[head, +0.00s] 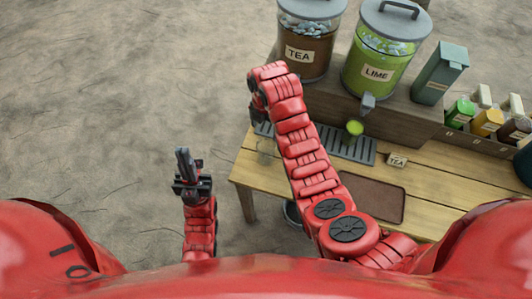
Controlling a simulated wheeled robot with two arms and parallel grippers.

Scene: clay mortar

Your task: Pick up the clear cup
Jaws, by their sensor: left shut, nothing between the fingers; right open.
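The clear cup (265,149) is faint and see-through. It seems to stand at the left end of the wooden table, just left of my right arm. My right gripper (257,112) is mostly hidden under its own red wrist. Its dark fingers show a little above the cup in the picture, and I cannot tell how far apart they are from the cup. My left gripper (184,160) points upward over the bare ground, left of the table. Its fingers are together with nothing between them.
The wooden table (420,174) bears a drip tray (362,150), a brown mat (372,200) and a small TEA sign (397,160). The ground at left is clear.

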